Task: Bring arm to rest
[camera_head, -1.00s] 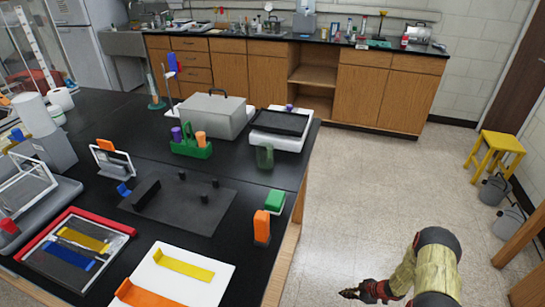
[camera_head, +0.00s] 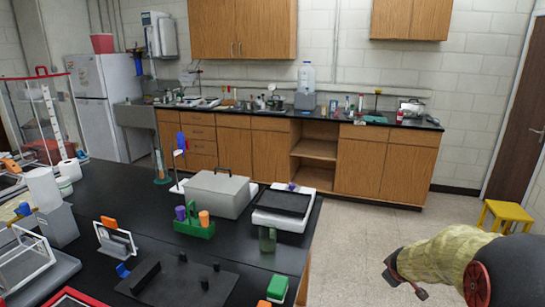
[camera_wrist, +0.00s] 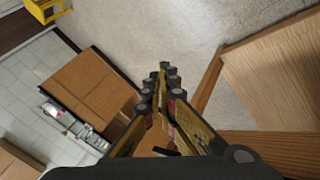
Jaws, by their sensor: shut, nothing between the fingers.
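My arm shows at the lower right of the head view, with a yellowish link and a dark grey link. My gripper (camera_head: 420,292) is a small dark shape at its left end, over the floor to the right of the black bench (camera_head: 120,205). In the wrist view, my gripper (camera_wrist: 164,75) has its fingers together, with nothing between them. Most of its fingers are hard to make out in the head view.
A wooden cabinet run (camera_head: 230,145) stands along the back wall. A yellow stool (camera_head: 506,213) is at the right. The bench holds a grey case (camera_head: 218,194), a green carrier (camera_head: 194,228) and a dark plate (camera_head: 175,282). Floor between bench and cabinets is clear.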

